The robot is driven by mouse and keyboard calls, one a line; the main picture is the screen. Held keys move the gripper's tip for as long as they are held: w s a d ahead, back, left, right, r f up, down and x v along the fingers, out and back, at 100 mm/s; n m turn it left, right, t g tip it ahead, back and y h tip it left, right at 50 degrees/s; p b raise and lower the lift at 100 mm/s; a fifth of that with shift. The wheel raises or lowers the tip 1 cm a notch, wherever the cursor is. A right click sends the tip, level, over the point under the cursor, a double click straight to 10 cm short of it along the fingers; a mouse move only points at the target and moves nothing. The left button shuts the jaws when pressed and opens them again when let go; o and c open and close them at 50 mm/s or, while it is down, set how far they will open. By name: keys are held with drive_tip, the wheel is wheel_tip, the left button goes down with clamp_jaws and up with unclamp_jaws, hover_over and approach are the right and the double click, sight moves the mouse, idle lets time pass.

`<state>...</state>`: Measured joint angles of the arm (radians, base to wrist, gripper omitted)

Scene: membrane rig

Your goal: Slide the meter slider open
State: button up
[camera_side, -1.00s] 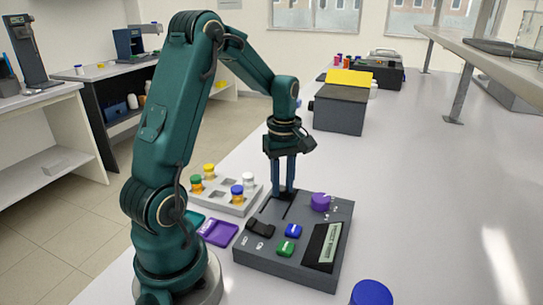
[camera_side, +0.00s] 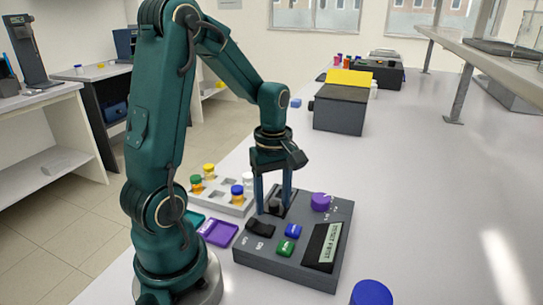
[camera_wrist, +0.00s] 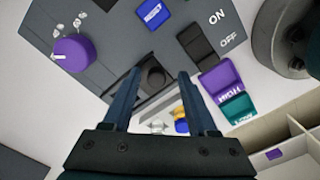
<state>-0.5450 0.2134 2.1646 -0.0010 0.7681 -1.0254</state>
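The dark grey rig (camera_side: 318,272) stands on the bench in front of my arm. My gripper (camera_side: 274,203) points down over the slot and is open. In the wrist view its two fingers (camera_wrist: 161,76) lie on either side of the knob, with gaps on both sides. I cannot tell how far down the fingers reach beside the knob.
The rig also carries a purple dial (camera_side: 320,202), blue (camera_side: 293,231) and green (camera_side: 286,247) buttons, a black ON/OFF rocker (camera_side: 261,228) and a display (camera_side: 324,245). A tray of capped vials (camera_side: 232,207) stands close behind-left. The bench at right is mostly clear.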

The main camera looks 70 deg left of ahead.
sight(273, 205)
drive_tip(key=shift+w+r, duration=0.1)
drive_tip(key=shift+r, duration=2.5)
wheel_tip(273, 205, up, 5)
